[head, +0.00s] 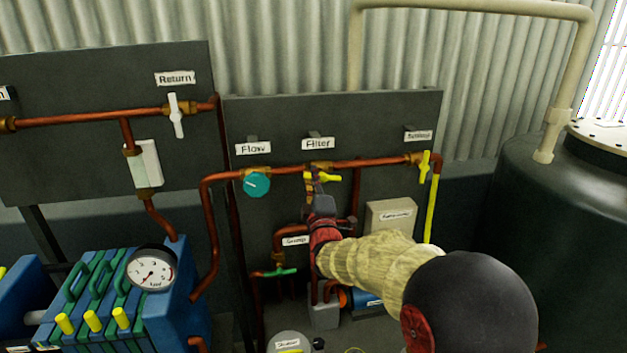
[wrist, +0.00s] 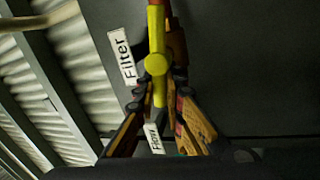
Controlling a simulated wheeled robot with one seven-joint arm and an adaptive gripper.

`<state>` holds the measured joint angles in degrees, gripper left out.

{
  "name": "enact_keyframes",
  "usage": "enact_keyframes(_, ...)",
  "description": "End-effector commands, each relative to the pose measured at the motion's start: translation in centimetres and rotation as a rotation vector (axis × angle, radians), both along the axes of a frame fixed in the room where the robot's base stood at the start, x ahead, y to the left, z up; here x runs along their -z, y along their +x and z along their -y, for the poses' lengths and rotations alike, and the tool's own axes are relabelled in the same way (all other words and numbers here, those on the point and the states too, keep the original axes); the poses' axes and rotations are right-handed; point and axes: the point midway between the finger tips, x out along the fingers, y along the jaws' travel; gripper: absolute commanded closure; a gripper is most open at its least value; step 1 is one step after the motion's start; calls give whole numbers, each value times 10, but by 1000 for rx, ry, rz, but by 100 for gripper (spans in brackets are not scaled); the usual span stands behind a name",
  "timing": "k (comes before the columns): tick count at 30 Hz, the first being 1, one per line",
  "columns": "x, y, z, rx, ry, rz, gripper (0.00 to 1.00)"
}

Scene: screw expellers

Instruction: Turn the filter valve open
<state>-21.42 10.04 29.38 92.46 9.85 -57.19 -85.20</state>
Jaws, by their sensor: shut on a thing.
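The filter valve's yellow handle (head: 329,178) sits on the copper pipe under the "Filter" label (head: 318,143) in the head view. The handle lies roughly level, close to the line of the pipe. In the wrist view, the handle (wrist: 156,62) runs up and down the picture, with its round hub in the middle and the "Filter" label (wrist: 121,56) to its left. My gripper (head: 315,188) is at the handle's left end in the head view. In the wrist view, my gripper's fingers (wrist: 159,93) are closed around the lower end of the handle. The fingertips partly hide that end.
The teal flow knob (head: 257,185) is close to the left of my gripper. A yellow-handled valve (head: 424,167) is at the right of the panel. Below are a green-handled valve (head: 281,272) and a beige box (head: 391,216). A dark tank (head: 560,220) stands at the right.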

Motion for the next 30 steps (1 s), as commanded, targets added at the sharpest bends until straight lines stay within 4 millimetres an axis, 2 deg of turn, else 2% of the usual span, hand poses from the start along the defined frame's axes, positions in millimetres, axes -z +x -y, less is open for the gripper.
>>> enact_keyframes(1, 9, 0, 1, 2, -33, 1, 100)
enact_keyframes(12, 13, 0, 0, 1, -190, 44, 100)
enact_keyframes(29, 14, 0, 0, 0, -220, 50, 100)
enact_keyframes(30, 14, 0, 0, 0, -220, 50, 88)
